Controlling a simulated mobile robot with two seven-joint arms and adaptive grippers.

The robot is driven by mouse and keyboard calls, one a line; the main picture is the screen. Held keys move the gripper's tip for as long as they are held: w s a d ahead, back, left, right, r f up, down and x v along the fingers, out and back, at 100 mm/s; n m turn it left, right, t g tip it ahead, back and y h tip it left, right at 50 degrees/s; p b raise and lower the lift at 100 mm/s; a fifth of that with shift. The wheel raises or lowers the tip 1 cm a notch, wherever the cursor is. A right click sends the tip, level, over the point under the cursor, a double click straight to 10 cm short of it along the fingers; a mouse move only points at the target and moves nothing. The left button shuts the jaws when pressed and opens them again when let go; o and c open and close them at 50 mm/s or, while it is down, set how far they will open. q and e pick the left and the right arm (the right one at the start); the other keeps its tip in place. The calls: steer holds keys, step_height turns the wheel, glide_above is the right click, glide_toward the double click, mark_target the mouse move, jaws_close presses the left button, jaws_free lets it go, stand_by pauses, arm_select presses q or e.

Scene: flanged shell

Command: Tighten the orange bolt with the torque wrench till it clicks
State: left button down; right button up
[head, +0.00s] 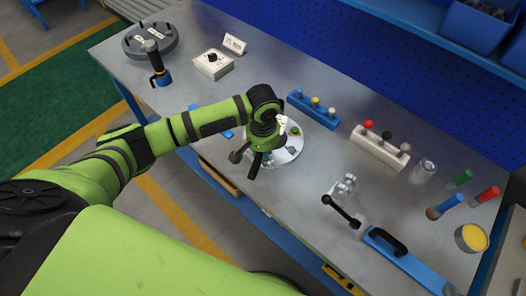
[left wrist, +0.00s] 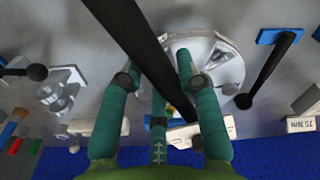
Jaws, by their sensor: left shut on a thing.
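The flanged shell (head: 289,152) is a round metal piece on the bench, partly hidden by my left arm. It also shows behind my fingers in the left wrist view (left wrist: 222,62). My left gripper (head: 256,160) is low at its left side. In the left wrist view the teal fingers (left wrist: 160,80) are closed around a long dark bar, which looks like the torque wrench (left wrist: 145,40). The bar slants down toward the shell. A small yellowish spot shows behind the fingers; I cannot tell whether it is the orange bolt. Whether the wrench sits on a bolt is hidden.
Behind the shell are a blue rack (head: 313,110) and a white rack (head: 378,146) with coloured knobs. A white dial box (head: 212,64) and a dark round plate (head: 138,42) stand at the left.

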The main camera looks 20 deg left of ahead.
arm_select(q)
steer(key=shift+f+b, duration=0.55)
steer(key=shift+f, duration=0.7)
steer(key=shift+a, duration=0.2)
steer(key=a+m, duration=0.5)
steer(key=a, duration=0.3)
steer(key=shift+w+a+f+p, duration=0.2)
steer(key=shift+w+p, duration=0.1)
steer(key=shift+w, duration=0.15)
stand_by(0.7)
steer(key=shift+d, duration=0.15)
steer(key=shift+s+d+n+p, duration=0.25)
steer(key=shift+d+n+p, duration=0.05)
steer(key=shift+d, duration=0.4)
